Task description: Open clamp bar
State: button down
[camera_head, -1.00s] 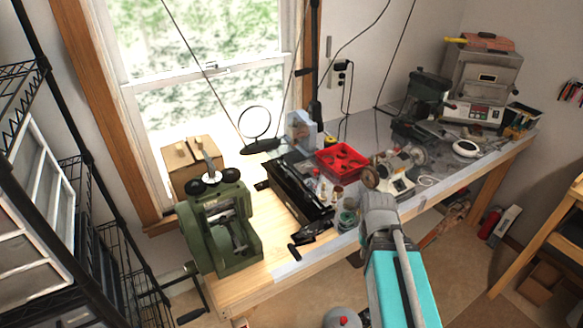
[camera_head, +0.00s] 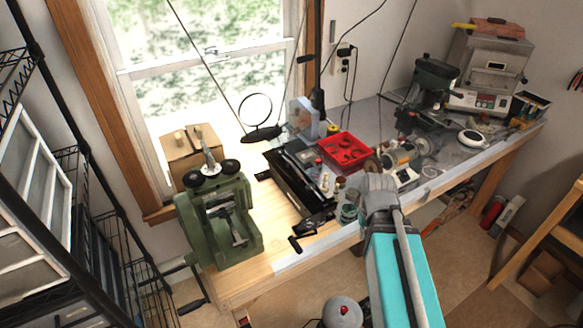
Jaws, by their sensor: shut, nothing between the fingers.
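A long black metal tool (camera_head: 299,178) lies along the middle of the workbench, with a dark crank or handle (camera_head: 311,226) at its near end. It may carry the clamp bar, but I cannot make out a separate bar or whether it is raised or lowered. My arm, with a turquoise link and grey joint, rises from the lower right over the bench's front edge, to the right of the black tool. The gripper and its fingers do not show.
A green rolling mill (camera_head: 220,222) stands at the bench's left end, with a cardboard box (camera_head: 190,147) behind it. A red tray (camera_head: 345,151) and a small motor machine (camera_head: 408,158) are to the right. Bare wood (camera_head: 277,221) shows between the mill and the black tool.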

aim_at(291, 176)
jog(key=w+a+r+n+p, duration=0.2)
jog(key=w+a+n, duration=0.1)
jog(key=w, duration=0.1)
jog(key=w+a+r+n+p, duration=0.2)
jog(key=w+a+n, duration=0.1)
jog(key=w+n, duration=0.1)
jog(key=w+a+r+n+p, duration=0.2)
jog(key=w+a+n, duration=0.1)
jog(key=w+n, duration=0.1)
jog(key=shift+w+a+r, duration=0.1)
jog(key=shift+w+r, duration=0.15)
jog(key=shift+w, duration=0.4)
jog(key=w+a+r+n+p, duration=0.2)
jog(key=w+a+n, duration=0.1)
jog(key=a+n, duration=0.1)
jog(key=w+a+r+n+p, duration=0.1)
jog(key=w+a+n+p, duration=0.1)
jog(key=w+a+n, duration=0.2)
jog(key=w+a+r+n+p, duration=0.2)
jog(key=w+a+n, duration=0.1)
jog(key=a+n, duration=0.1)
jog(key=shift+w+a+r+y, duration=0.15)
jog(key=shift+w+r+y, duration=0.2)
jog(key=shift+w+y, duration=0.05)
jog(key=shift+w+a+r+n, duration=0.1)
jog(key=shift+w+a+n, duration=0.15)
jog(key=shift+a+n, duration=0.3)
jog(key=shift+d+f, duration=0.1)
jog(key=shift+f, duration=0.1)
